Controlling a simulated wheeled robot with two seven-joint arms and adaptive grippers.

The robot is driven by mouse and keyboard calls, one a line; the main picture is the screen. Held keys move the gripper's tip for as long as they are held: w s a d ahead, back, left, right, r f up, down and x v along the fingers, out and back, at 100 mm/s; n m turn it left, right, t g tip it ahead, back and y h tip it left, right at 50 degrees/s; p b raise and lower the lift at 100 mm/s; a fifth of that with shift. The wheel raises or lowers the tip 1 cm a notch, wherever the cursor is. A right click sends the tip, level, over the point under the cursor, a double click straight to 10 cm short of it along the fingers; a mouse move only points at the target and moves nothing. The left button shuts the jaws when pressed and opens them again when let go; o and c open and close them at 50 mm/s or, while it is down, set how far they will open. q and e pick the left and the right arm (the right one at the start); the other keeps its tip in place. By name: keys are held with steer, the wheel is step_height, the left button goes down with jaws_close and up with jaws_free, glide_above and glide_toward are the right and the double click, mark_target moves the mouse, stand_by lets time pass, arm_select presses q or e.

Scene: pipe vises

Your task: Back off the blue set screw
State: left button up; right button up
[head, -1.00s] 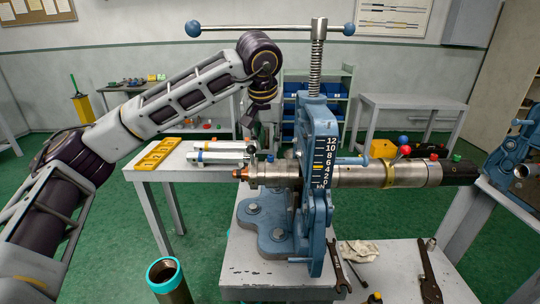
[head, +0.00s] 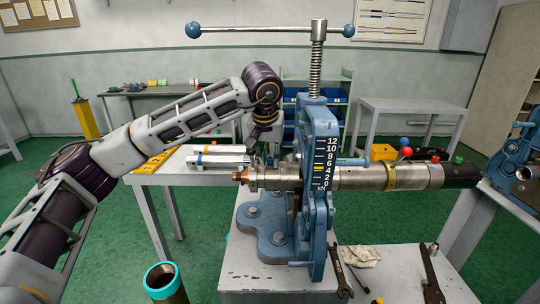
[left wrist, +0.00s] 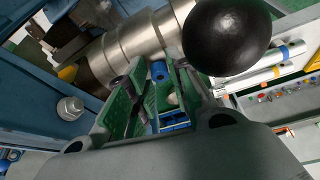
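The blue set screw (left wrist: 158,70) shows in the left wrist view as a small blue head beside the steel pipe (left wrist: 135,45). My left gripper (left wrist: 157,76) is open, with one green-padded finger on either side of the screw head. I cannot tell whether either finger touches it. In the head view my left gripper (head: 262,145) points down just behind the pipe's left part (head: 272,174), left of the blue vise (head: 318,190); the screw cannot be made out there. My right gripper is not in view.
The vise's long handle (head: 265,30) spans above my left arm. A black ball (left wrist: 228,35) is close beside the fingers in the wrist view. A wrench (head: 340,272) lies on the bench; a teal-ringed pipe (head: 162,275) stands in front.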

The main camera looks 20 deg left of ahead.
arm_select(q)
jaws_close()
steer(key=shift+n+p, duration=0.3)
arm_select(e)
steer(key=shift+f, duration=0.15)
arm_select(q)
steer(key=shift+d+r+n+y+p, duration=0.1)
steer(key=shift+n+y+p, duration=0.3)
steer(key=shift+n+p, duration=0.4)
steer(key=shift+n, duration=0.5)
steer(key=shift+o, duration=0.8)
jaws_free()
steer(key=shift+o, duration=0.4)
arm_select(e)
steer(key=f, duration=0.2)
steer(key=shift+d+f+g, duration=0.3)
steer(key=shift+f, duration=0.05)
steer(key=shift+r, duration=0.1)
